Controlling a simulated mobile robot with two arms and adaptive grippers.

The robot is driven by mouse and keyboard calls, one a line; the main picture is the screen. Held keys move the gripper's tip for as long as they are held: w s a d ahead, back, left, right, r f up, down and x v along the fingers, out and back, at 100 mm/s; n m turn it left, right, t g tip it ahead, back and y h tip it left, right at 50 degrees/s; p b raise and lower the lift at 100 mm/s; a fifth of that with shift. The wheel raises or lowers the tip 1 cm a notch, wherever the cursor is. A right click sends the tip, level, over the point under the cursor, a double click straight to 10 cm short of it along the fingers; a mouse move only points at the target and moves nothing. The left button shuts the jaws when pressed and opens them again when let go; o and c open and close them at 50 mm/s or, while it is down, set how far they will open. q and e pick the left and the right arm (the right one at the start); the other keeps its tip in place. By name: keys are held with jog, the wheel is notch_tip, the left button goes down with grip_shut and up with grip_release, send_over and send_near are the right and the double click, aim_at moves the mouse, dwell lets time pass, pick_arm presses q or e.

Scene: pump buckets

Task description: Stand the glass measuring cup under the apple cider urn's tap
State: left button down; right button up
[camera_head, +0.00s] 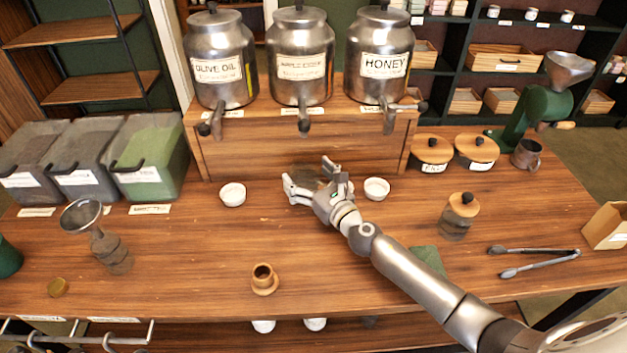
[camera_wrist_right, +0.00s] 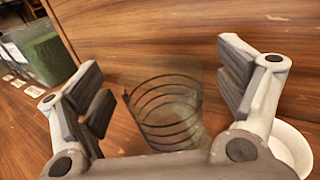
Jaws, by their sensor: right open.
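The apple cider urn (camera_head: 300,65) is the middle one of three metal urns on the wooden stand, with its tap (camera_head: 303,122) pointing down at the front. The glass measuring cup (camera_wrist_right: 168,112), clear with dark ring markings, stands on the table in the right wrist view, between the spread fingers of my right gripper (camera_wrist_right: 165,88). In the head view my right gripper (camera_head: 311,180) is open in front of the stand, below the apple cider tap, and largely hides the cup. My left gripper is not in view.
White bowls stand left (camera_head: 232,194) and right (camera_head: 377,188) of my right gripper. The wooden stand (camera_head: 290,152) rises close behind it. The table's left middle is clear.

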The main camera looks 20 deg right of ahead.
jog(key=v, duration=1.2)
jog(key=shift+w, duration=0.1)
